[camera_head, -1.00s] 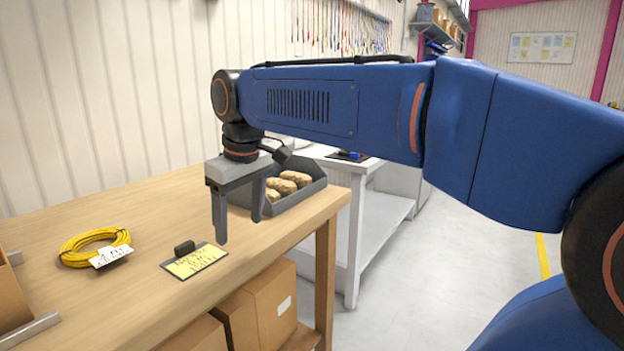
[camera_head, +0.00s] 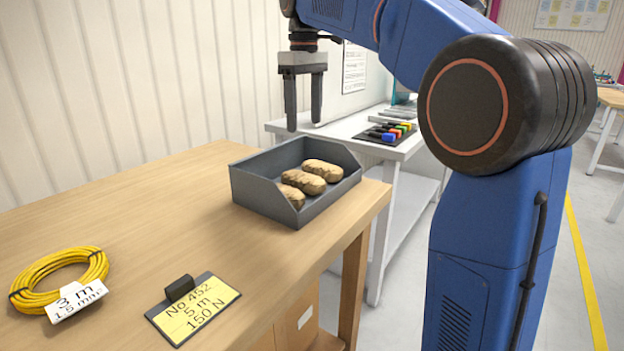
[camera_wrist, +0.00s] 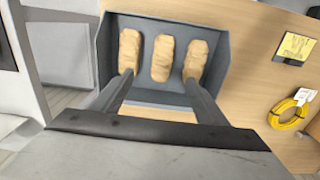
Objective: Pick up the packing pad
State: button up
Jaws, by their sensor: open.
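Three tan, crumpled packing pads lie side by side in an open grey bin (camera_head: 265,197) on the wooden bench. In the head view they are a far pad (camera_head: 323,171), a middle pad (camera_head: 303,182) and a near pad (camera_head: 291,196). My gripper (camera_head: 304,124) points down above the back of the bin, open and empty, clear of the pads. In the wrist view the pads show as a left (camera_wrist: 130,50), a middle (camera_wrist: 163,58) and a right one (camera_wrist: 196,60).
A yellow cable coil (camera_head: 60,280) with a white tag lies on the bench (camera_head: 130,215) at left. A yellow card on a dark clip holder (camera_head: 194,306) lies in front of the bin. A white table (camera_head: 350,128) with coloured items stands behind.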

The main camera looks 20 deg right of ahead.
send_near(303, 174)
jog(key=f, duration=0.5)
jog(key=shift+d+f, duration=0.15)
jog(key=shift+d, duration=0.1)
jog(key=shift+a+f, duration=0.15)
jog(key=shift+f, duration=1.2)
jog(key=shift+a+f, duration=0.15)
jog(key=shift+f, duration=1.15)
jog(key=c, duration=1.1)
